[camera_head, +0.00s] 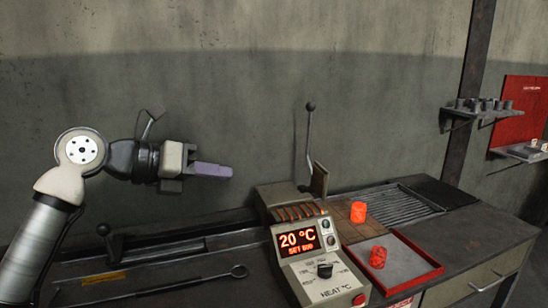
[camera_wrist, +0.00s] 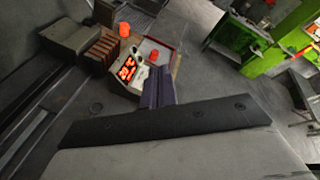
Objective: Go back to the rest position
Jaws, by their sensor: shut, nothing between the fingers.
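My gripper (camera_head: 212,170) is shut and empty, with its purple-grey fingers pressed together. It is held up in the air in front of the grey wall, left of the heater unit and above the bench. In the wrist view its fingers (camera_wrist: 158,88) point out over the bench, with the heater unit ahead and to the left. Nothing touches the gripper.
The heater unit (camera_head: 318,270) shows 20 °C. One glowing orange piece (camera_head: 358,212) stands on brown tiles behind the red-rimmed tray (camera_head: 436,269); another (camera_head: 378,257) is in the tray. A tall lever (camera_head: 309,135) rises behind the heater.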

